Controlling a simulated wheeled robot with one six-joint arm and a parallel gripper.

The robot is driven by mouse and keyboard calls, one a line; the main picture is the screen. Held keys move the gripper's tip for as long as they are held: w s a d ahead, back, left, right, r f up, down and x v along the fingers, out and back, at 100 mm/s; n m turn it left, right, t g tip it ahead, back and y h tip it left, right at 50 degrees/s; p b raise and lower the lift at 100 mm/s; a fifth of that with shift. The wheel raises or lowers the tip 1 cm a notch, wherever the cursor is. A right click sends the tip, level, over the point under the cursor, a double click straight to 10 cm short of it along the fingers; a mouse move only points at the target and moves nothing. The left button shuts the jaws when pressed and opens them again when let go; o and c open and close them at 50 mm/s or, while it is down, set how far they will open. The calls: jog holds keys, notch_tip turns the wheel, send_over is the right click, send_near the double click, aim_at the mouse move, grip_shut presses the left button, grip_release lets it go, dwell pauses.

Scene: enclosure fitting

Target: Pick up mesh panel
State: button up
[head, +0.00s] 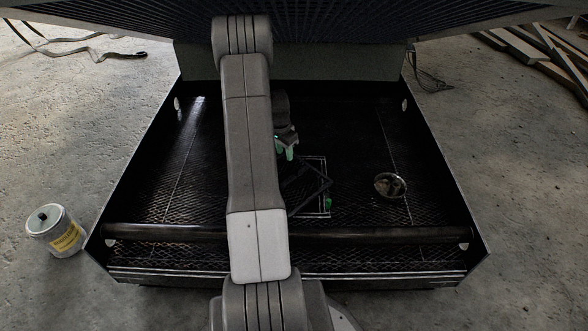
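A dark, thin-framed square piece (322,187), which looks like the mesh panel, lies at an angle near the middle of the black mesh-floored enclosure (440,180). It overlaps a pale rectangular outline (325,165); I cannot tell whether it rests flat. A small green piece (328,203) sits at its lower right. My gripper (285,150), with green fingertips, is above and left of the panel, apart from it in the picture. The fingertips look spread with nothing between them. My arm hides the panel's left surroundings.
A round metal bowl (390,185) with something in it sits right of the panel. A dark bar (380,237) crosses the enclosure's front. A white can (56,231) stands outside left. Planks (540,50) and cables (430,80) lie on the concrete floor at the back right.

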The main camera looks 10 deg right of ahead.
aim_at(287, 173)
jog(key=f, duration=0.2)
jog(key=f+b, duration=0.1)
jog(key=f, duration=0.2)
jog(key=w+d+f+b, duration=0.1)
jog(key=f, duration=0.2)
jog(key=shift+f, duration=0.25)
jog(key=shift+w+d+f+b, duration=0.1)
jog(key=shift+f+b, duration=0.65)
jog(key=shift+f, duration=0.6)
jog(key=shift+w+f+b, duration=0.1)
jog(key=shift+f+b, duration=0.65)
jog(key=shift+f, duration=0.6)
jog(key=shift+r, duration=0.1)
jog(key=shift+c, duration=0.5)
grip_shut()
